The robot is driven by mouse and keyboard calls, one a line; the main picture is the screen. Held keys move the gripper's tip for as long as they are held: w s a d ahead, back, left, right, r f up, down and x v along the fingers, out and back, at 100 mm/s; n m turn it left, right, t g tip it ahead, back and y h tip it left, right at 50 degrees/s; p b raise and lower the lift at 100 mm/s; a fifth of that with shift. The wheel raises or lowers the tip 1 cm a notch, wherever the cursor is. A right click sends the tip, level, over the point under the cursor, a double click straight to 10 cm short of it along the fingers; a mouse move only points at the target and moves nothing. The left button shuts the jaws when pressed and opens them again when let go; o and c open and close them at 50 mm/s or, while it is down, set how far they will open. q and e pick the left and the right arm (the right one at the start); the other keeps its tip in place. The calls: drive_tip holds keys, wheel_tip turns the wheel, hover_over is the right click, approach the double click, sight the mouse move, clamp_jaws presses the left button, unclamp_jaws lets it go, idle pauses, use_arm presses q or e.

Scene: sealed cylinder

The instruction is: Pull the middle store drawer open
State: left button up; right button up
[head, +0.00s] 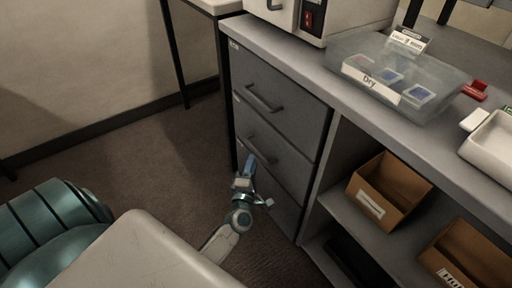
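The drawer unit is grey, with drawers stacked under the counter. The middle drawer (290,162) looks flush with the unit front, and its dark bar handle (263,149) shows. The top drawer (295,108) above it is also shut, with a similar handle. The bottom drawer (284,207) is partly behind my gripper. My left gripper (250,162) has its blue fingertips just below the left part of the middle handle in the picture. I cannot tell whether they touch it or how far apart the fingers are. My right gripper is not in view.
On the counter (318,62) stand a white device (345,14) and a clear box labelled "Dry" (430,75). A white tray (495,150) is at the right. Cardboard bins (372,205) sit on the shelf right of the drawers. The carpet (165,155) before the drawers is clear.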

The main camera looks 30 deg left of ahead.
sight(255, 148)
use_arm(q)
drive_tip(key=x, duration=0.7)
drive_tip(key=shift+f, duration=0.1)
drive_tip(key=shift+s, duration=0.1)
clamp_jaws()
